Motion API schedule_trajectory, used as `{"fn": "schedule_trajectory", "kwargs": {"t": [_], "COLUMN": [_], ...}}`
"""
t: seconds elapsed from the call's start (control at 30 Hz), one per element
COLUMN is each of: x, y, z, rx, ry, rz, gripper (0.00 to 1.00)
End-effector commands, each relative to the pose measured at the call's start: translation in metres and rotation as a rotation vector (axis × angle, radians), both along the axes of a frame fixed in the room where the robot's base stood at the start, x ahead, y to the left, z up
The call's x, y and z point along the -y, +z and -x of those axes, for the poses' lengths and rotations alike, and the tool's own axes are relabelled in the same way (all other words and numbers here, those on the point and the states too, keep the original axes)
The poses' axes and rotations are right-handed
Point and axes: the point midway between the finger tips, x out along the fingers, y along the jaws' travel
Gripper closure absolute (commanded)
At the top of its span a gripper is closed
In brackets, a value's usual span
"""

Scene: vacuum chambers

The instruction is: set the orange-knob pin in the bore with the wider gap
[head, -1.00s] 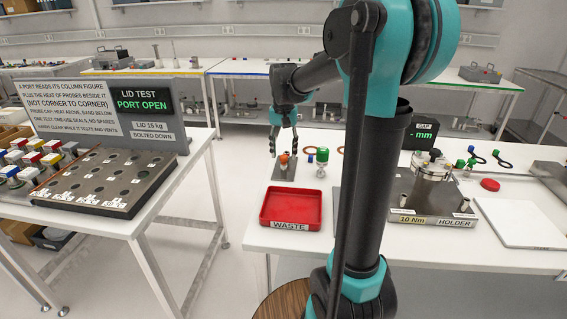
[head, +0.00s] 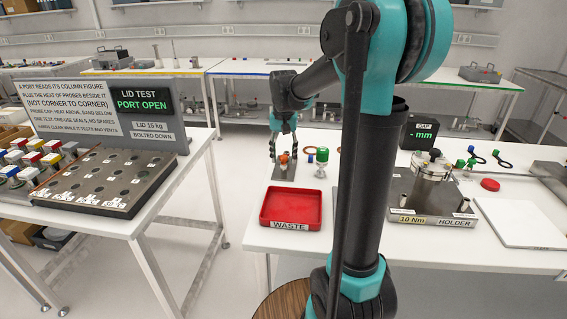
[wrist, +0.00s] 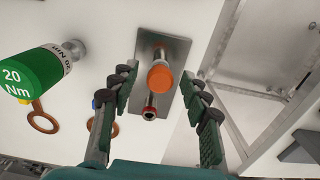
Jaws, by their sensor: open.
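The orange-knob pin (wrist: 160,78) stands on a small grey metal plate (wrist: 176,60) on the right-hand table, behind the red tray. In the wrist view a reddish ring-like part (wrist: 149,112) shows on the plate just below the knob. The orange knob also shows in the head view (head: 284,157). My gripper (wrist: 160,98) is open, with one finger on each side of the knob and clear of it. In the head view my gripper (head: 284,150) points down over the plate.
A green 20 Nm tool (wrist: 30,75) stands close beside the plate. The red waste tray (head: 291,207) lies in front. A gap display (head: 418,133) reads "-- mm". The port panel (head: 110,180) is on the left table. Copper rings (wrist: 43,118) lie nearby.

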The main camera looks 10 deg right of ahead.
Motion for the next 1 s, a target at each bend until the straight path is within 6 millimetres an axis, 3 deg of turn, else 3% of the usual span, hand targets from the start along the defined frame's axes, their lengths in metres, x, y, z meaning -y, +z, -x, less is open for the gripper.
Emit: {"fn": "schedule_trajectory", "kwargs": {"t": [0.27, 0.67, 1.0], "x": [0.0000, 0.0000, 0.0000], "y": [0.0000, 0.0001, 0.0019], "z": [0.0000, 0.0000, 0.0000], "rx": [0.000, 0.000, 0.000], "ry": [0.000, 0.000, 0.000], "rz": [0.000, 0.000, 0.000], "gripper": [0.53, 1.00, 1.00]}}
